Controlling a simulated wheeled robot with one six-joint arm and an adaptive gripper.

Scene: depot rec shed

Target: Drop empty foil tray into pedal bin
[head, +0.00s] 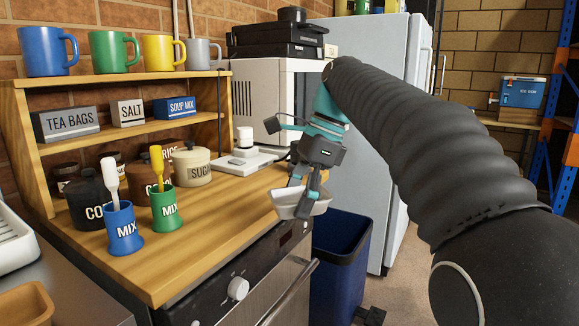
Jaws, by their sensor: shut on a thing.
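My gripper (312,184) is shut on the foil tray (285,204), a small pale silver dish. It holds the tray near the right end of the wooden counter, by its front corner. The tray's inside is mostly hidden from this side. The pedal bin (340,262) is a blue, open-topped bin with a dark rim, on the floor right of the oven. A dark pedal (372,315) shows at its foot. In the picture the tray is above and left of the bin's opening; it is not in the bin.
The oven (262,285) with its handle stands left of the bin, and the white fridge (374,110) stands behind it. Blue (122,228) and green (166,210) MIX cups, canisters and a white scale (245,158) occupy the counter. Open floor lies to the right.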

